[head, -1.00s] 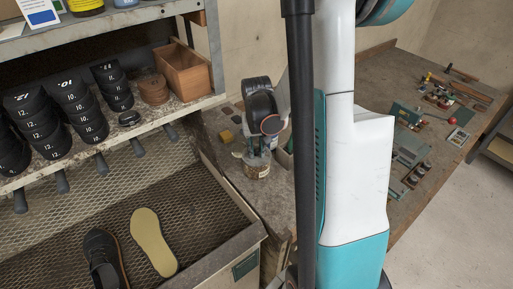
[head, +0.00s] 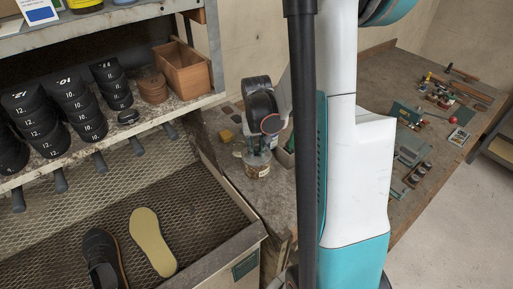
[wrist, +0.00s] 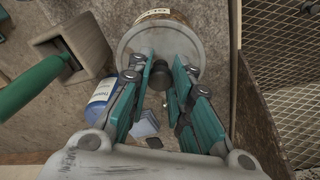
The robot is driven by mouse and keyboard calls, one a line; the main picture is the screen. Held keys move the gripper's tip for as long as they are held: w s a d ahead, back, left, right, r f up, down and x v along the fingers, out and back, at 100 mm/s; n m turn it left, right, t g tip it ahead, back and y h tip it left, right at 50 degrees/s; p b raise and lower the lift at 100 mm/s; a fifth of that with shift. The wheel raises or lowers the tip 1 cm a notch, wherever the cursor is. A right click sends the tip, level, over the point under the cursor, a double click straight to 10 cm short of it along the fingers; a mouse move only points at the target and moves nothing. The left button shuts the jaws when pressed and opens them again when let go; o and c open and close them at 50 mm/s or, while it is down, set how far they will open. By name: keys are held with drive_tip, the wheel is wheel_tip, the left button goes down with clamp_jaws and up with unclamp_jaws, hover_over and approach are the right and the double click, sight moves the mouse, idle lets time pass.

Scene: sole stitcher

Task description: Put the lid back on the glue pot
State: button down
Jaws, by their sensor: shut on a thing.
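The glue pot (head: 257,168) is a squat jar with a pale label, standing on the workbench near its left end in the head view. Its brownish side and label (wrist: 152,14) show at the top of the wrist view. The lid (wrist: 140,40) is a grey disc with a dark knob, lying across the pot's mouth in the wrist view. My gripper (wrist: 165,82) has its teal fingers shut around the lid's knob. In the head view my gripper (head: 262,140) is right above the pot and hides much of its top. I cannot tell whether the lid sits flush.
A blue bottle (wrist: 101,103) with a white label and a holder with a green handle (wrist: 35,88) stand close to the pot. A mesh-bottomed tray (head: 205,210) with a shoe and a sole lies to the left. Tools cover the bench's far right.

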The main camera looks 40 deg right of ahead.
idle(0.4)
drive_tip(key=c, duration=1.4)
unclamp_jaws()
drive_tip(key=shift+o, duration=0.2)
drive_tip(key=o, duration=0.5)
drive_tip(key=shift+r, duration=0.1)
drive_tip(key=shift+r+p, duration=2.15)
drive_tip(key=shift+r, duration=1.2)
